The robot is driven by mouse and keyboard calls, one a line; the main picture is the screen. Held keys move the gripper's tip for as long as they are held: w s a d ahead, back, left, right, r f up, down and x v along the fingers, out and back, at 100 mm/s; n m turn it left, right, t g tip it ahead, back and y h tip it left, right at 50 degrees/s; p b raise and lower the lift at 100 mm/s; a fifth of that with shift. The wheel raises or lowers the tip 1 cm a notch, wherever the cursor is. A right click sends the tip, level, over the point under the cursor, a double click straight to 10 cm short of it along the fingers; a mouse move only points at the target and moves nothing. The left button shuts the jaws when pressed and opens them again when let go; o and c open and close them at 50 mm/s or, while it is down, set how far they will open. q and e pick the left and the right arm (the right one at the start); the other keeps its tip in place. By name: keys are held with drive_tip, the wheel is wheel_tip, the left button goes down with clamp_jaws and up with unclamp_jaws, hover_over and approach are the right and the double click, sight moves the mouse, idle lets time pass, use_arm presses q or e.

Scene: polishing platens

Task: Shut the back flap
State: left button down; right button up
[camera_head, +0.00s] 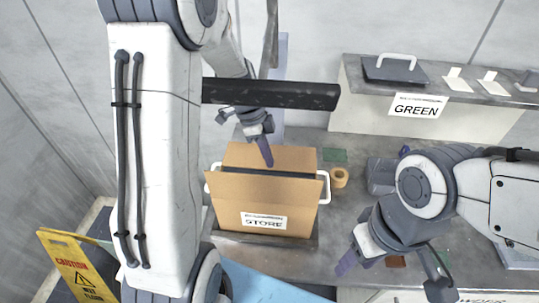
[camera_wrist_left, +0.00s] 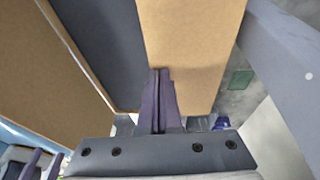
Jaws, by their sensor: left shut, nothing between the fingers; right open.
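The brown cardboard box (camera_head: 235,205) labelled STORE stands on the grey worktop, with white handles at its sides. Its back flap (camera_head: 238,154) stands up behind a dark opening (camera_head: 255,171). My left gripper (camera_head: 267,161) is shut and empty, pointing down at the back flap, overlapping it in the head view. In the left wrist view the shut fingers (camera_wrist_left: 160,88) lie over the flap's cardboard (camera_wrist_left: 197,40), with the dark opening (camera_wrist_left: 100,40) to the left. I cannot tell whether they touch. My right gripper (camera_head: 393,272) is open and empty, right of the box.
A roll of tape (camera_head: 339,178) and a green piece (camera_head: 334,155) lie right of the box. A raised shelf (camera_head: 355,85) at the back right carries a GREEN label (camera_head: 417,104) and a dark handled plate (camera_head: 393,72). A yellow caution sign (camera_head: 75,265) stands at the lower left.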

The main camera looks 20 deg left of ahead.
idle(0.4)
use_arm(q)
drive_tip(key=shift+r+p, duration=0.75)
drive_tip(key=shift+r, duration=0.25)
wheel_tip(320, 180, up, 4)
drive_tip(key=p, duration=0.3)
drive_tip(key=shift+r, duration=0.15)
wheel_tip(320, 180, up, 9)
drive_tip(key=s+a+b, duration=0.2)
drive_tip(key=b, duration=0.1)
drive_tip(key=shift+s+a, duration=0.15)
